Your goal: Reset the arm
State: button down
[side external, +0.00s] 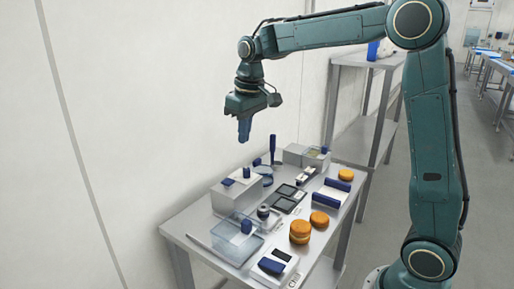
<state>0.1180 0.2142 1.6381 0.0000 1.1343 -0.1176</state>
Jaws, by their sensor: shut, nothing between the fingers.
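My gripper (244,130) hangs at the end of my green arm, pointing down. It is above the back part of the metal table (198,239), well clear of everything on it. Its blue fingers are together with nothing between them. My arm reaches in from the right of the picture, bent at the elbow high up.
Orange rounds (320,218) sit on the table's right side, some apparently stacked (300,231). A clear tray (237,241), grey boxes (236,191), dark pads and a scale-like device (274,266) crowd the table. A wall stands behind; a shelf rack (362,122) is at back right.

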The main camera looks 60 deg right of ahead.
jog(key=s+a+r+t, duration=0.2)
jog(key=s+a+r, duration=0.1)
jog(key=s, duration=1)
jog(key=s+a+f+t, duration=0.1)
jog(key=s+f, duration=0.3)
jog(key=s, duration=0.9)
jog(key=shift+s+a+t, duration=0.25)
jog(key=shift+a+t, duration=0.15)
jog(key=shift+a, duration=0.25)
